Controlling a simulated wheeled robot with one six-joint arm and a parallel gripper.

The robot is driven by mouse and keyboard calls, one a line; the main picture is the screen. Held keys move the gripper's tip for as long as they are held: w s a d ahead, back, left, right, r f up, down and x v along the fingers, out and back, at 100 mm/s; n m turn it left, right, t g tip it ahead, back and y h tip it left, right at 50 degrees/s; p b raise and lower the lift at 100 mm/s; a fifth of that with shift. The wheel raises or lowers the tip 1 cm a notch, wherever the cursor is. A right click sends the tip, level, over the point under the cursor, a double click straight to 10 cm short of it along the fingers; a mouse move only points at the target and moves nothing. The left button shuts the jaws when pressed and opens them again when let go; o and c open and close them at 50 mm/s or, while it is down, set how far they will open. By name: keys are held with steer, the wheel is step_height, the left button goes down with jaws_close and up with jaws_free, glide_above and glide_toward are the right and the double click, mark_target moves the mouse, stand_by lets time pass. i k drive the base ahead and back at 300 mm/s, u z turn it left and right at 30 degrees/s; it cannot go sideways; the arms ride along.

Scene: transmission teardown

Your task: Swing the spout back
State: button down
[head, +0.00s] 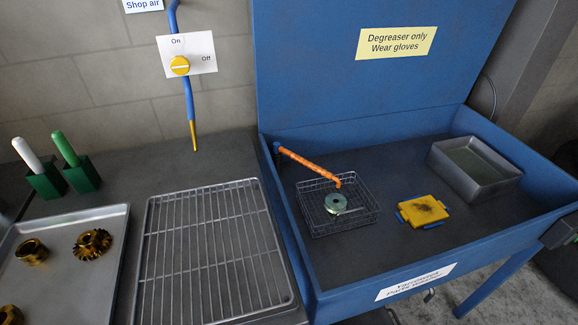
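The spout (308,164) is an orange segmented tube. It starts at a mount on the inner left wall of the blue parts washer (290,222) and slants right and toward the front. Its tip is over the wire basket (318,224), above a greenish metal ring-shaped part (336,202) lying in the basket. I see no liquid coming from the spout.
A yellow brush-like block (434,203) and a grey metal pan (474,166) stand in the washer, right of the basket. Left of the washer are a wire rack (180,240) and a tray (75,268) holding gears. A yellow valve knob (180,65) is on the wall.

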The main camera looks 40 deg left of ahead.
mark_target(277, 149)
steer(key=u, duration=0.85)
steer(key=k, duration=1.1)
steer(key=u, duration=0.3)
steer(key=i, duration=0.9)
steer(key=u, duration=0.1)
steer(key=k, duration=0.55)
steer(key=z, duration=0.5)
steer(key=i, duration=1.15)
steer(key=u, duration=0.6)
